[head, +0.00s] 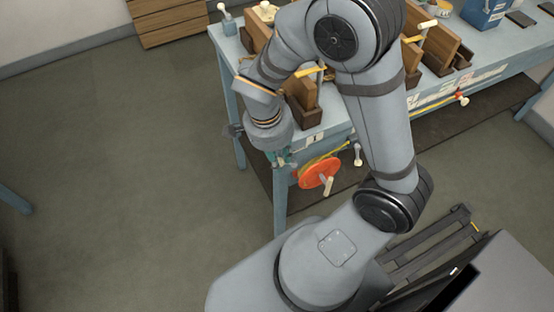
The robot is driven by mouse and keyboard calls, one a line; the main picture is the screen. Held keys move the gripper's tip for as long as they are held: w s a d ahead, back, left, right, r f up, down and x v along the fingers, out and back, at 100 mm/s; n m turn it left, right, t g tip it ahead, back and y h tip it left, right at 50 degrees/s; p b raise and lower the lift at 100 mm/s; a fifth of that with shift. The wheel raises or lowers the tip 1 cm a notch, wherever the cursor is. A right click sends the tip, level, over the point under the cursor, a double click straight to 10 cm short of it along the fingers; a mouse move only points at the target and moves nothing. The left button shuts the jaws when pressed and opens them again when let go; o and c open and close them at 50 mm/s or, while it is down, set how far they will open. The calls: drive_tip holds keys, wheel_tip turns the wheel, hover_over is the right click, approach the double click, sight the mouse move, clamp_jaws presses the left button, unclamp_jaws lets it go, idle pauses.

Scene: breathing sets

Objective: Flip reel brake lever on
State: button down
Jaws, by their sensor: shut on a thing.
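An orange reel (318,171) with a pale crank handle (328,185) hangs below the front edge of the blue workbench, with yellow line around it. My gripper (281,163) points down just left of the reel, near the bench corner. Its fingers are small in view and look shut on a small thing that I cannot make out. A small lever-like part with a pale end (357,154) sits right of the reel; I cannot tell whether it is the reel brake lever. No other brake lever shows clearly, and the area at my fingers is partly hidden.
The blue workbench (492,71) carries wooden boards in dark holders (306,113) and a blue box (484,14). A red fitting with a pale knob (462,98) is on its front edge. A wooden drawer unit (170,22) stands behind.

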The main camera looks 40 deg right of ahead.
drive_tip(key=shift+w, duration=0.1)
drive_tip(key=c, duration=1.6)
unclamp_jaws()
drive_tip(key=shift+c, duration=0.2)
drive_tip(key=shift+o, duration=0.3)
drive_tip(key=shift+r, duration=0.1)
wheel_tip(320, 180, up, 12)
drive_tip(key=a, duration=0.2)
drive_tip(key=shift+c, duration=0.2)
